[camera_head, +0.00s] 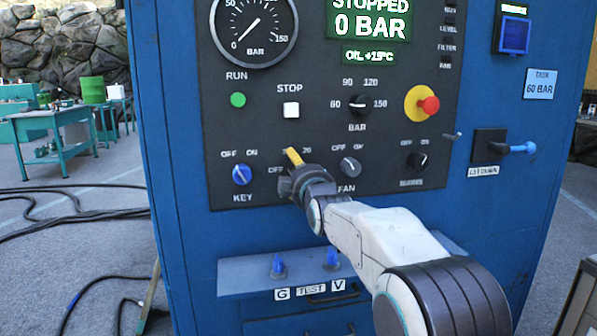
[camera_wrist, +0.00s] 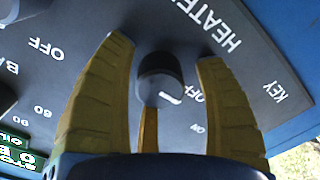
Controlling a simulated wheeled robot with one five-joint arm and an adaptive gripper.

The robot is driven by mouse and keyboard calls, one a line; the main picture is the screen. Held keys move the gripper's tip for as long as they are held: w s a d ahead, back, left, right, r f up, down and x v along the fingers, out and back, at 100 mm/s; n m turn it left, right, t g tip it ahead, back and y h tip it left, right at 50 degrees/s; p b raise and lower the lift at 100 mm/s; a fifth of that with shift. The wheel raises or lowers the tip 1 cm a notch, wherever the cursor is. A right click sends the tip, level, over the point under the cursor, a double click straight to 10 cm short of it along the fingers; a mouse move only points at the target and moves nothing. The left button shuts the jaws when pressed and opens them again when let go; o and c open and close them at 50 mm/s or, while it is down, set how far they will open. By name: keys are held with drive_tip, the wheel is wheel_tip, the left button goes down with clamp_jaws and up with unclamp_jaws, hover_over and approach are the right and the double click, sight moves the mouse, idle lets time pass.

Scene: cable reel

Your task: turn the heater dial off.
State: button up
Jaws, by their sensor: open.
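The heater dial (camera_wrist: 160,80) is a dark round knob with a white mark on its lower right edge in the wrist view. The HEATER label is printed beside it, and an OFF label lies to its right. I cannot tell exactly which label the mark points at. My gripper (camera_wrist: 162,52) is open, with yellow fingers on both sides of the dial; a narrow yellow piece also shows below it. I cannot tell whether they touch it. In the head view my gripper (camera_head: 293,158) is at the panel and hides the dial.
Close by on the panel are the blue key switch (camera_head: 242,174), the fan dial (camera_head: 348,167), the white stop button (camera_head: 291,110) and the bar selector (camera_head: 358,104). A red knob (camera_head: 428,105) is to the right. A ledge with two blue handles (camera_head: 278,265) juts out below.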

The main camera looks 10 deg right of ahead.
drive_tip(key=shift+s, duration=0.1)
drive_tip(key=s, duration=1.2)
idle(0.4)
drive_tip(key=s+r+m+g+p, duration=0.1)
drive_tip(key=s+m+g+p, duration=0.4)
drive_tip(key=s+p, duration=1)
drive_tip(key=s+r+m+g+p, duration=0.2)
drive_tip(key=s+m+g+p, duration=0.3)
drive_tip(key=s+g+p, duration=0.4)
drive_tip(key=s+p, duration=0.6)
drive_tip(key=s, duration=0.3)
drive_tip(key=shift+r+g, duration=0.3)
